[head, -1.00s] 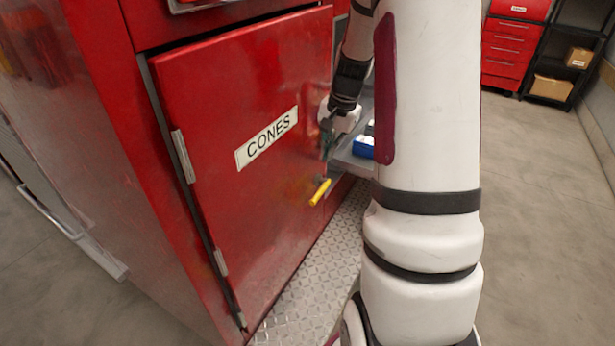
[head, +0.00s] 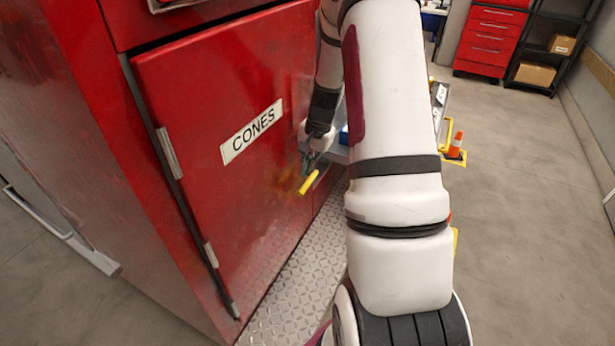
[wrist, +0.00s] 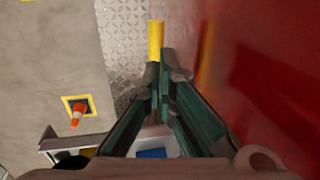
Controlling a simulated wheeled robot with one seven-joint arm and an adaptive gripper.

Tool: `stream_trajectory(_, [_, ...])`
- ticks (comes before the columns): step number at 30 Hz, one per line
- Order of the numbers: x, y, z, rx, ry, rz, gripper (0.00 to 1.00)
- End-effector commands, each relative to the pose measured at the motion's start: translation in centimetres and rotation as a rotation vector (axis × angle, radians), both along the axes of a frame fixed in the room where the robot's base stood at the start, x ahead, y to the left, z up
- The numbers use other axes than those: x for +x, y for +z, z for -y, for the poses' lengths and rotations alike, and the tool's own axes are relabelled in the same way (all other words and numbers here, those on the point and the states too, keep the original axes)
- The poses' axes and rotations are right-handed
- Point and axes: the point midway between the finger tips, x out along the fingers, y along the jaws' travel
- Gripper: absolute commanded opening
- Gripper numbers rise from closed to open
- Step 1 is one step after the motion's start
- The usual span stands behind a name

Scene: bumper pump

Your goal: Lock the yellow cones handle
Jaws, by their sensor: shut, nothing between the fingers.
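The red cabinet door labelled CONES (head: 225,150) fills the left of the head view. It looks closed or nearly closed; its right edge is partly hidden by my arm. The yellow handle (head: 309,182) is tilted on the lower right part of the door. It also shows in the wrist view (wrist: 156,40), just beyond my fingertips. My gripper (head: 307,168) is at the handle's upper end, close to the door face. In the wrist view my gripper (wrist: 162,72) has its fingers together with nothing between them. I cannot tell whether the fingertips touch the handle.
A diamond-plate step (head: 290,275) runs below the door. An orange cone (head: 455,146) stands on the floor at right, near a grey and yellow item (head: 440,110). Red drawers (head: 490,40) and a black shelf (head: 545,50) stand at the back.

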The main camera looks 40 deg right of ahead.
Motion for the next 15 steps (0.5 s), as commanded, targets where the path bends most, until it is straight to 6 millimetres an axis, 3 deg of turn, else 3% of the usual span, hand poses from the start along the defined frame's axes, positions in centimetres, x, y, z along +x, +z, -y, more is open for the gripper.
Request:
stream_trajectory(6, [0.5, -3.3, -0.2, 0.002, 0.000, -0.002, 0.00])
stream_trajectory(15, [1.0, -5.1, -0.3, 0.000, -0.001, 0.000, 0.00])
